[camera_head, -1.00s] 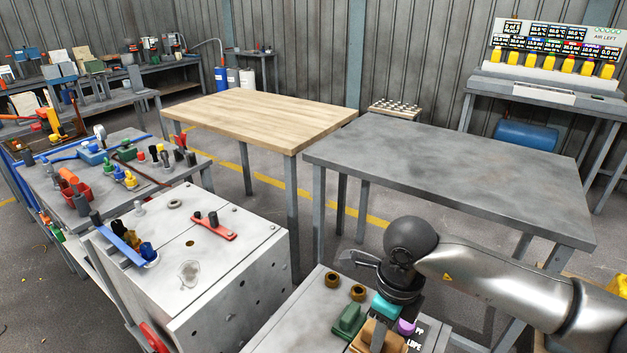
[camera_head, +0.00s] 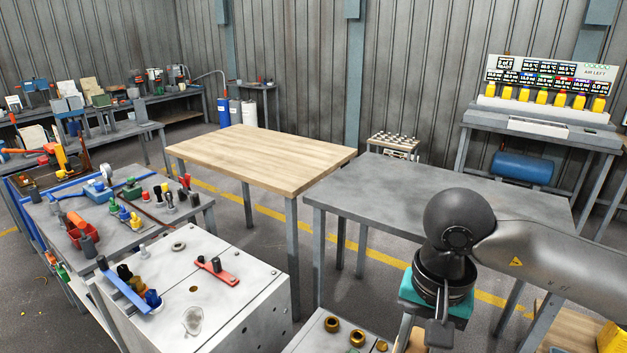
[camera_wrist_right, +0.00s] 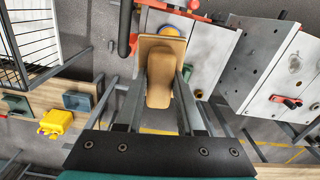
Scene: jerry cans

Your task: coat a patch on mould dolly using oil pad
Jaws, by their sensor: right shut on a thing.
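My right gripper (camera_head: 414,334) is shut on the handle of the tan oil pad (camera_head: 417,346), low at the right of the head view. In the right wrist view the fingers (camera_wrist_right: 160,90) flank the pad's rounded tan handle (camera_wrist_right: 160,72), with its flat tan plate beyond. The pad's working face is hidden. A pale grey metal block with side holes, apparently the mould dolly (camera_head: 238,262), stands left of the gripper, apart from the pad. A faint round clear patch (camera_head: 193,320) shows on its top. My left gripper is not in view.
On the block lie a red bar (camera_head: 217,271), a ring (camera_head: 178,246) and a blue rack (camera_head: 125,290). A lower pale surface with brass rings (camera_head: 331,325) is near the gripper. A bare wooden table (camera_head: 255,155) and grey table (camera_head: 390,185) stand behind.

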